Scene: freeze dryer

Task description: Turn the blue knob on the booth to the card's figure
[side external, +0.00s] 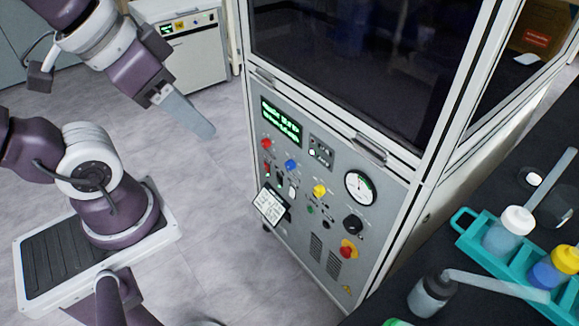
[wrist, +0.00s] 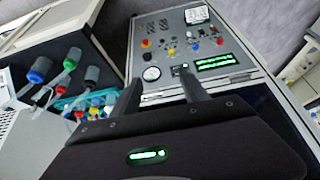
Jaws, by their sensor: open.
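The booth's grey control panel (side external: 325,225) faces my arm in the side view. The blue knob (side external: 290,165) sits below the green-lit display (side external: 282,122), between a red knob (side external: 266,143) and a yellow knob (side external: 319,191). It also shows small in the wrist view (wrist: 195,47). The white card (side external: 271,205) is at the panel's lower left; it shows in the wrist view (wrist: 197,15), but its figure is too small to read. My gripper (side external: 208,132) is open and empty, left of the panel and apart from it. Its two fingers point toward the panel in the wrist view (wrist: 160,88).
A round gauge (side external: 360,188), a black knob (side external: 352,224) and a red-and-yellow button (side external: 347,250) share the panel. A dark glass window (side external: 365,60) is above it. A teal rack (side external: 505,255) with bottles stands on the right bench.

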